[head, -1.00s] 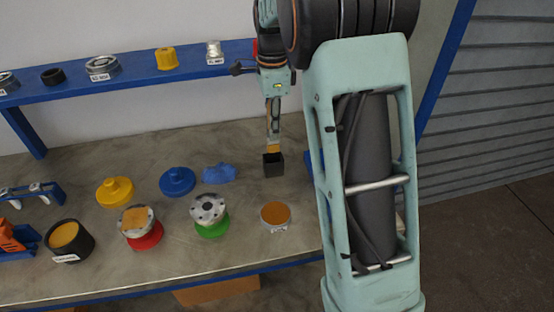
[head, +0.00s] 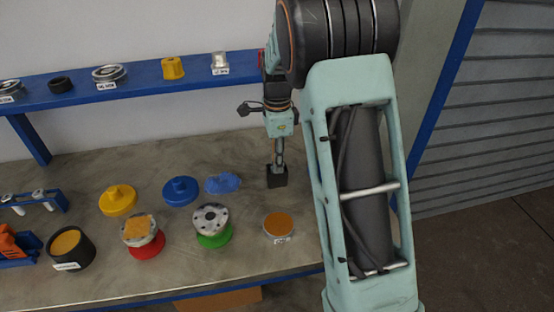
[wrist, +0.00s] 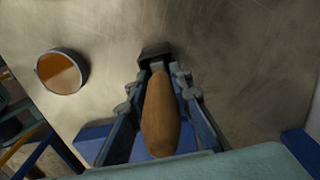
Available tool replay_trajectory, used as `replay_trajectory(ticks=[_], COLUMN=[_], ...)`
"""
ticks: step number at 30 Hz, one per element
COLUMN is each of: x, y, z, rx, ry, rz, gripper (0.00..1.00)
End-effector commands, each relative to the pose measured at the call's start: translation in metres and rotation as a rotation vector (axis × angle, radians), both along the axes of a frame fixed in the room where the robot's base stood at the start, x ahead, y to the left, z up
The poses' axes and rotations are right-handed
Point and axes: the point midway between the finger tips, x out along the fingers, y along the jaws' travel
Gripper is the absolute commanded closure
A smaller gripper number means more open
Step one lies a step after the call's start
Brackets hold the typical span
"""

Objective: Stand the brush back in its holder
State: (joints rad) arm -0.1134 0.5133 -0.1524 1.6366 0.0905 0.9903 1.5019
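The brush (wrist: 160,115) shows its brown wooden handle in the wrist view, between the two fingers of my gripper (wrist: 163,72). The fingers close on it near the far end. The dark square holder (wrist: 155,52) lies just beyond the fingertips. In the head view my gripper (head: 278,163) points down right above the black holder (head: 277,180), which stands on the bench. The brush's lower end is hidden, apparently inside the holder.
A blue cloth (head: 223,183), a blue flanged cap (head: 181,191) and a tin with orange contents (head: 279,225) are nearby on the bench (head: 190,268). Flanged vessels stand further left. A blue shelf (head: 135,80) runs behind.

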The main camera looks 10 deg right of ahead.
Motion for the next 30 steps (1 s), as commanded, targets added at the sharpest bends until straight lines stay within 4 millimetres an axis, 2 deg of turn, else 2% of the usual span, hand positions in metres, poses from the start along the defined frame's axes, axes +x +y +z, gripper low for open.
replay_trajectory(ticks=[1,5,12,16,20,30], x=[0.0,0.0,0.0,0.0,0.001,0.0], y=[0.0,0.0,0.0,0.0,0.0,0.0], z=[0.0,-0.001,0.0,0.008,0.03,0.101], rx=[0.0,0.0,0.0,0.0,0.0,0.0], ry=[0.001,0.001,0.001,-0.001,-0.004,-0.003], rz=[0.0,0.0,0.0,0.0,0.0,0.0], gripper=[0.75,0.63,0.63,0.63,0.63,0.63])
